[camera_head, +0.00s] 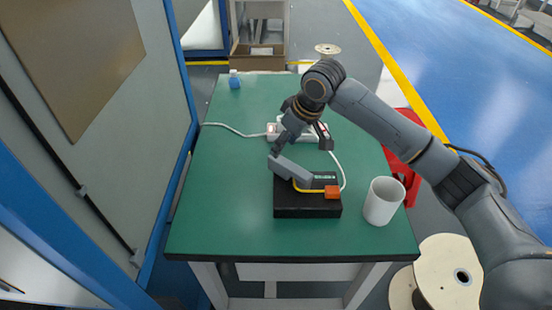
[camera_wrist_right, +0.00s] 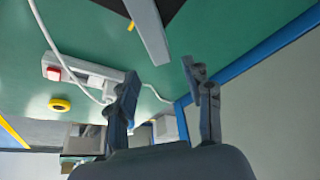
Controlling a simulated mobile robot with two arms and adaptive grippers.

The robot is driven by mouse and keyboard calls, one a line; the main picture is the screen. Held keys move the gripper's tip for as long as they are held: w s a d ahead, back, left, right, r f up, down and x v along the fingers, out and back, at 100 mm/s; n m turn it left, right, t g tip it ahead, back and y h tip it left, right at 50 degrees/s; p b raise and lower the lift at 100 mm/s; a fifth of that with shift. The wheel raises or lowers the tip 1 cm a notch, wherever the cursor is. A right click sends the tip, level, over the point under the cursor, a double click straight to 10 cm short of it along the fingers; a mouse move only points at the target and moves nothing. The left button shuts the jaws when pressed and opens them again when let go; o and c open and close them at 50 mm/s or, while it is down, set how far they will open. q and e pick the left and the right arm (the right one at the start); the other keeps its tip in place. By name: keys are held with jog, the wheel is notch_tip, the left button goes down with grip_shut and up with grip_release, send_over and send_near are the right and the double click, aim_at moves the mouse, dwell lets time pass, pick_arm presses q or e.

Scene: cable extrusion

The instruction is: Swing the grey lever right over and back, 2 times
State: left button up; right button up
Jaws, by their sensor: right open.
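The grey lever (camera_head: 291,168) stands tilted up to the left from a black box (camera_head: 305,208) on the green table, with an orange block (camera_head: 332,192) and a yellow strip beside it. My right gripper (camera_head: 299,143) is above and just behind the lever, its fingers spread. In the right wrist view the lever (camera_wrist_right: 148,30) comes down from the top, its free end showing between the open fingertips (camera_wrist_right: 160,72). The gripper is not closed on it; I cannot tell whether a finger touches it. My left gripper is not in view.
A white cup (camera_head: 384,202) stands right of the box. A white power strip (camera_head: 274,130) with cables lies behind the gripper; a yellow ring (camera_wrist_right: 59,104) is near it. A small blue bottle (camera_head: 234,80) stands at the back left. The table's left part is clear.

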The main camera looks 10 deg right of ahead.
aim_at(289, 172)
jog(key=x, duration=0.8)
jog(key=shift+w, duration=0.1)
jog(key=shift+c, duration=0.2)
grip_shut()
